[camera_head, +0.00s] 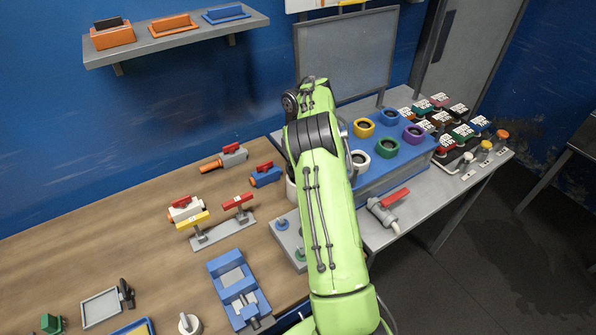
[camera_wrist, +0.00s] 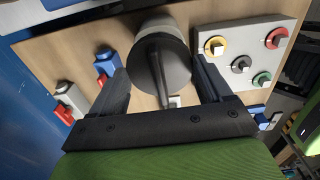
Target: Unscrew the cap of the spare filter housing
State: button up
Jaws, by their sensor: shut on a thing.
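The spare filter housing (camera_wrist: 157,22) is a pale cylinder standing on the wooden bench, seen from above in the wrist view. Its cap (camera_wrist: 178,75) is a dark grey disc with a raised bar across it. My gripper (camera_wrist: 163,75) has one finger on each side of the cap and is shut on it. The cap still sits over the housing; whether its thread is loose cannot be seen. In the head view my green arm hides the gripper and cap, and only a sliver of a pale cylinder (camera_head: 291,190) shows beside the arm.
A grey plate with coloured knobs (camera_wrist: 245,50) lies close to the right of the housing in the wrist view. Red-handled blue (camera_head: 266,175) and grey (camera_head: 233,155) valves lie to the left. A blue box with coloured rings (camera_head: 400,160) stands right of my arm.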

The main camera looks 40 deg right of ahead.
jog(key=shift+r+p, duration=1.25)
jog(key=shift+r, duration=0.35)
jog(key=shift+f, duration=0.1)
